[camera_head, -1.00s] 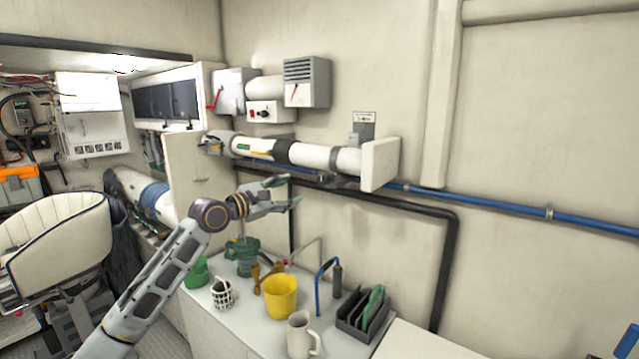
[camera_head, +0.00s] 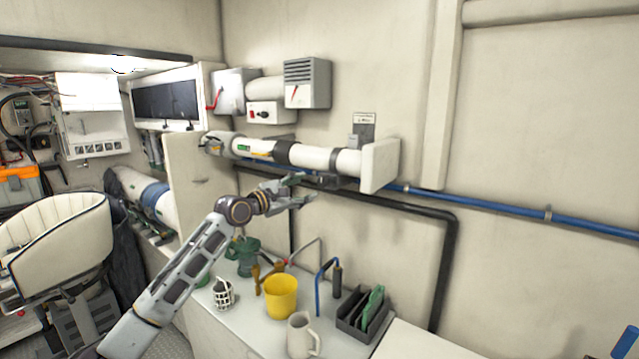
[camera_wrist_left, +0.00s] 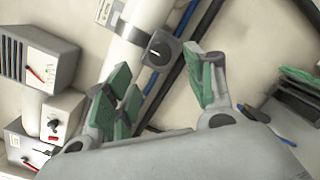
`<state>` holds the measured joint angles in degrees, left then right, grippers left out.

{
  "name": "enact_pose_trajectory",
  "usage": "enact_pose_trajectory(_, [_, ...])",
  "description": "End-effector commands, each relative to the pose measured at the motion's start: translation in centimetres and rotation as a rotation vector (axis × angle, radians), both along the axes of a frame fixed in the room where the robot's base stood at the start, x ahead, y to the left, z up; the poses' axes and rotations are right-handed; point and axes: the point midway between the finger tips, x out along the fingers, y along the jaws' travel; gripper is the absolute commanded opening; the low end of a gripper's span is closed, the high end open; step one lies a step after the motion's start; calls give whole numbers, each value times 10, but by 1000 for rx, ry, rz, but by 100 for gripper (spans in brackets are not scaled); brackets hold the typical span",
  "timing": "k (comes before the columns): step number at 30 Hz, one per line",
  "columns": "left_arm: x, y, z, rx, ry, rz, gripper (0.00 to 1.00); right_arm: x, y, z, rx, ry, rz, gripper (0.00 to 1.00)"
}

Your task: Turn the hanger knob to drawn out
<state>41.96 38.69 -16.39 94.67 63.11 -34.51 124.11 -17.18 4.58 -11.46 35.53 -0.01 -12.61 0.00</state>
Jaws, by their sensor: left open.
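The hanger knob (camera_wrist_left: 158,50) is a dark rounded block with a white mark on its face, below the white horizontal pipe (camera_head: 339,159). In the head view the knob (camera_head: 326,181) is a small dark shape under the pipe, just right of my left gripper (camera_head: 303,188). In the left wrist view my gripper (camera_wrist_left: 160,73) is open, with green-padded fingers on either side of the knob's lower area. The knob appears beyond the fingertips, and nothing is between them. My right gripper is not in view.
A blue pipe (camera_head: 480,202) and a black pipe (camera_head: 405,202) run along the wall. A white end bracket (camera_head: 380,165) stands right of the knob. Below, the counter holds a yellow bucket (camera_head: 281,297), a white mug (camera_head: 301,337) and a dark rack (camera_head: 362,315).

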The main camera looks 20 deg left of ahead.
Motion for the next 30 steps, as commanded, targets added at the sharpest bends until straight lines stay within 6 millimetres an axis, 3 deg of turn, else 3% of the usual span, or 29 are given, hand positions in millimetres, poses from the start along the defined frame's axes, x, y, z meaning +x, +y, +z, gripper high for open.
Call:
enact_pose_trajectory(18, [53,-26,2,-2,-1,0,54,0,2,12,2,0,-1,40])
enact_pose_trajectory(30, [71,-35,1,0,0,0,54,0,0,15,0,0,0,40])
